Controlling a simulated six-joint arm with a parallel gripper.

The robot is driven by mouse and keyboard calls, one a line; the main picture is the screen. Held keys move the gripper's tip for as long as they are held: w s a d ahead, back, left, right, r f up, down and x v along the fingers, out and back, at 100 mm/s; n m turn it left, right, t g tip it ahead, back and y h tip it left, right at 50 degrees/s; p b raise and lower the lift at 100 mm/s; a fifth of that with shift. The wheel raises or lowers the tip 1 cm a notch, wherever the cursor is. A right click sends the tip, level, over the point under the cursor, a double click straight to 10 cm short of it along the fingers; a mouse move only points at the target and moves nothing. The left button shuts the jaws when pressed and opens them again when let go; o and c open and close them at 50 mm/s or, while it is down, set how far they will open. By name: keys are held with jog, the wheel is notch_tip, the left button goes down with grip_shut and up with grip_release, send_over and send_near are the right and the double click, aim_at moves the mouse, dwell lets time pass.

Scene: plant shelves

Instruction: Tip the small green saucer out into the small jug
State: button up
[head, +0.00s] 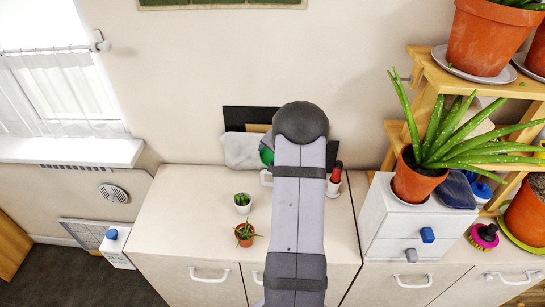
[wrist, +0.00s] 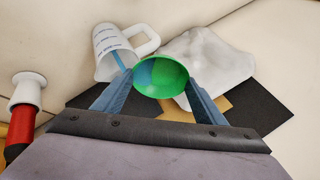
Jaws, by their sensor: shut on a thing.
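The small green saucer (wrist: 172,76) is held between the two fingers of my gripper (wrist: 160,79) in the wrist view. Its round face is turned to the camera, with a bluish patch on its left side; I cannot tell if that is contents. In the head view a bit of the saucer (head: 266,156) shows left of my arm. The small jug (wrist: 106,44) is white with printed marks, a blue strip and a loop handle. It is just up and left of the saucer in the wrist view. In the head view my arm hides most of it; its handle (head: 266,178) shows.
A red-and-white bottle-like item (head: 335,178) stands right of my arm. Two small potted plants (head: 243,202) (head: 245,234) stand on the left counter; its left part is clear.

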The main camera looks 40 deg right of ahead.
jog(key=shift+s+d+r+m+t+b, duration=0.15)
jog(key=shift+t+b, duration=0.25)
jog(key=shift+b, duration=1.25)
jog(key=shift+s+a+f+m+t+b, duration=0.15)
jog(key=shift+t+b, duration=0.25)
jog(key=shift+b, duration=1.2)
jog(key=shift+s+d+r+t+y+b, duration=0.2)
jog(key=shift+t+b, duration=0.3)
jog(key=shift+b, duration=0.65)
jog(key=shift+s+d+f+t+y+b, duration=0.1)
jog(key=shift+s+t+y+b, duration=0.3)
jog(key=shift+b, duration=0.7)
dwell(0.4)
jog(key=shift+m+t+b, duration=0.3)
jog(key=shift+t+b, duration=0.3)
jog(key=shift+b, duration=1.35)
